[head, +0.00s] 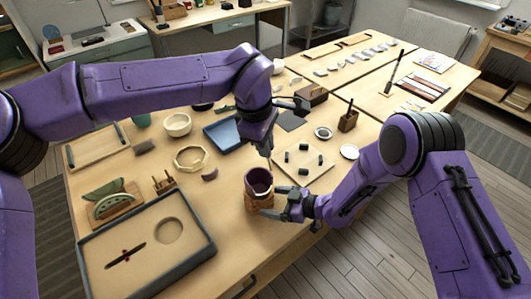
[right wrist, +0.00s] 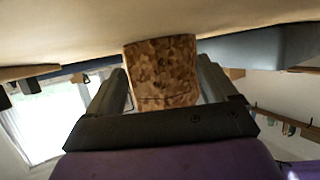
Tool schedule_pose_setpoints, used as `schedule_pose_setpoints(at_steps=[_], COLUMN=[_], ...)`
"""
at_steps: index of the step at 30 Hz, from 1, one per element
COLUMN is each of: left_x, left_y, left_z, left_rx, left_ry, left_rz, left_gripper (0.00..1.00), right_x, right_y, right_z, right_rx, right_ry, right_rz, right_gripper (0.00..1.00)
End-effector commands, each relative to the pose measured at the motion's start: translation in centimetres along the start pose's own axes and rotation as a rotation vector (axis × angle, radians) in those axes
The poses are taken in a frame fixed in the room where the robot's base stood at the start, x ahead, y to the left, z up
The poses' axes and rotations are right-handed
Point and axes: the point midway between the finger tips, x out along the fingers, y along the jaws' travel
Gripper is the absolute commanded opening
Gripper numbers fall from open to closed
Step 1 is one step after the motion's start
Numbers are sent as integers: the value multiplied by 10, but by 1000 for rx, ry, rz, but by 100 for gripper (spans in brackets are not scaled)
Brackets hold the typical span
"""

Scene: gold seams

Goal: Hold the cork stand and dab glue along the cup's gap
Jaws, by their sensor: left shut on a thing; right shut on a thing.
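The purple cup (head: 258,178) stands upright in the brown cork stand (head: 259,202) near the table's front edge. My right gripper (head: 279,208) is shut on the cork stand from the right. In the right wrist view the speckled cork stand (right wrist: 162,72) sits between the two fingers. My left gripper (head: 266,150) points down just above and behind the cup, apart from its rim. It is shut on a small thin thing that its fingers mostly hide; I cannot tell glue on it. The cup's gap is too small to make out.
A large dark-edged tray (head: 100,262) fills the front left. A pale board with dark blocks (head: 318,166) lies behind right. A blue tray (head: 222,137) lies behind.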

Motion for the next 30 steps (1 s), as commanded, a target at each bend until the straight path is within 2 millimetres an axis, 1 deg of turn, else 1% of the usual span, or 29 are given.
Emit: schedule_pose_setpoints(at_steps=[12,13,14,20,23,26,30], left_x=[0,0,0,0,0,0,0], left_y=[0,0,0,0,0,0,0], left_z=[0,0,0,0,0,0,0], left_rx=[0,0,0,0,0,0,0], left_ry=[0,0,0,0,0,0,0], left_rz=[0,0,0,0,0,0,0], left_gripper=[0,0,0,0,0,0,0], right_x=[0,0,0,0,-5,-22,-58], right_y=[0,0,0,0,0,1,1], right_z=[0,0,0,0,0,0,-1], right_rx=[0,0,0,0,0,0,2], right_ry=[0,0,0,0,-1,-1,0], right_rz=[0,0,0,0,1,3,4], right_gripper=[53,92,100,100,100,100,100])
